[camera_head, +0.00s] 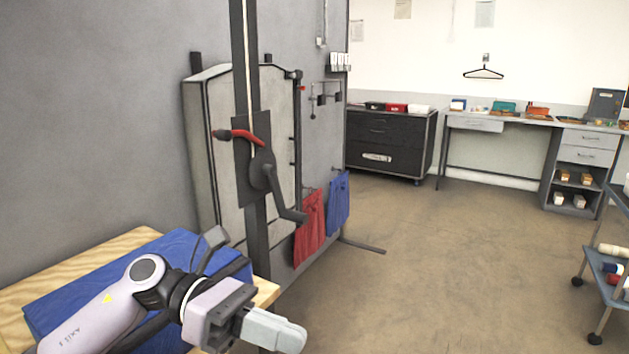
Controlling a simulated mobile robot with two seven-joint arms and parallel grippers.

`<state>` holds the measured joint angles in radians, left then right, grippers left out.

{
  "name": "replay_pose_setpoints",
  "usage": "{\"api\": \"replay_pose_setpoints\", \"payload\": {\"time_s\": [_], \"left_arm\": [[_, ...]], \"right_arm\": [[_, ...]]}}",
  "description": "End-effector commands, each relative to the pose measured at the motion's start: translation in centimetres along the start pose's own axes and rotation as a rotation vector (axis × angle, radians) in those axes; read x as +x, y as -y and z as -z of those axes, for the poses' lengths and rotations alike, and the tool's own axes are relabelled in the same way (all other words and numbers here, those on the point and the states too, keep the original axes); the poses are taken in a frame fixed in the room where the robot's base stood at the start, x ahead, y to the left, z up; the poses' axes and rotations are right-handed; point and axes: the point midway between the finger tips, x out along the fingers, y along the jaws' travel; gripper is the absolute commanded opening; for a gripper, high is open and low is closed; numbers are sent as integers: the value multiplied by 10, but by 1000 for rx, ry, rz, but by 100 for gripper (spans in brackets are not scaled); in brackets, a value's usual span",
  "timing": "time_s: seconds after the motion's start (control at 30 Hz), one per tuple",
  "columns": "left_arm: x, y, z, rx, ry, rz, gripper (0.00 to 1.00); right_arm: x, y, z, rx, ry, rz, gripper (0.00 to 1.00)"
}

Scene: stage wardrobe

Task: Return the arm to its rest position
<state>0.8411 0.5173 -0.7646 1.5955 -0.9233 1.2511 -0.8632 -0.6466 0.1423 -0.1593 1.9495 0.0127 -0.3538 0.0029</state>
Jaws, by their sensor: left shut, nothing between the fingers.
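My left arm comes in from the lower left, above a wooden table (92,250) with a folded blue cloth (160,252) on it. My left gripper (290,337) points to the right past the table's edge. Its fingers are together with nothing between them. Part of the blue cloth is hidden behind my arm. My right gripper does not show.
A dark upright post with a crank (290,212) and a red handle (240,135) stands close beyond my gripper. Red (310,228) and blue (339,203) bags hang behind it. A wheeled cart (593,262) stands at the right edge. The middle floor is clear.

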Motion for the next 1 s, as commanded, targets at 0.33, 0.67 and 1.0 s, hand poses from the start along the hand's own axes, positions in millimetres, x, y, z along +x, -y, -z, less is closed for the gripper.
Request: {"api": "replay_pose_setpoints", "payload": {"time_s": [0.33,0.67,1.0], "left_arm": [[2,-20,-1,-635,725,-20,0],[-50,-52,88,-1354,1395,-59,0],[-80,-17,272,-2086,2094,-130,0]], "right_arm": [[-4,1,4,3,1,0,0],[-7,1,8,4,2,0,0],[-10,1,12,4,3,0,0]]}}
